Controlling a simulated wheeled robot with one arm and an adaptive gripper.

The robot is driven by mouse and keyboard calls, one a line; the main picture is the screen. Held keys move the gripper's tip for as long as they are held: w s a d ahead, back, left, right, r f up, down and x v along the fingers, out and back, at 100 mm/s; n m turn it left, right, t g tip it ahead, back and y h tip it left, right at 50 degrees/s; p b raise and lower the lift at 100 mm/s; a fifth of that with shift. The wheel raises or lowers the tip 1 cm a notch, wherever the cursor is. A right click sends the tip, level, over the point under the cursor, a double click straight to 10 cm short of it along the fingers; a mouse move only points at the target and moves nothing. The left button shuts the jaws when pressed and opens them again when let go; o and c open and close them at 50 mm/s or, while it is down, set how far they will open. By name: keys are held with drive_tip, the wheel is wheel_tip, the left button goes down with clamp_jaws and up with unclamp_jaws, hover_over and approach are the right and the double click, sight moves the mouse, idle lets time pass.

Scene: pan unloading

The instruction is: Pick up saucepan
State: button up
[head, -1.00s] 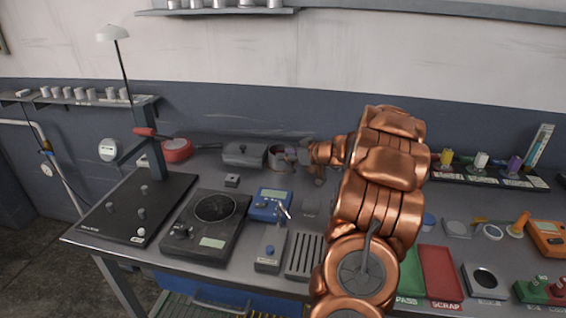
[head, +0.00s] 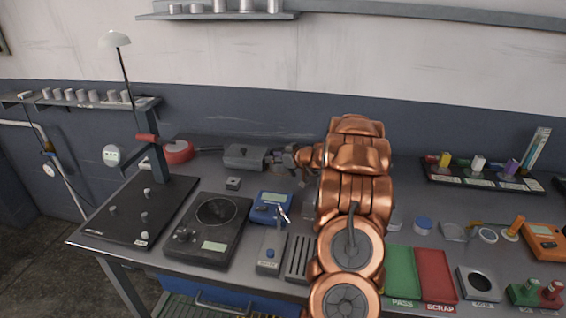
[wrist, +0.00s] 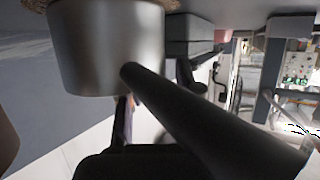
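A steel saucepan (wrist: 105,50) fills the upper left of the wrist view, and its thick black handle (wrist: 205,115) runs toward the lower right, close to the camera. In the head view the saucepan is mostly hidden behind my gripper (head: 291,157) at the back of the bench, right of a grey lidded box. A dark part of my gripper (wrist: 140,163) shows at the bottom of the wrist view, close to the handle. I cannot tell whether the fingers touch the handle or how wide they are apart.
The grey lidded box (head: 245,156) stands just left of the saucepan, and a red pan (head: 178,152) is further left. Green (head: 402,271) and red trays (head: 435,275) lie at the right.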

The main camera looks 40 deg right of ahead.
clamp_jaws()
idle(0.3)
idle(0.3)
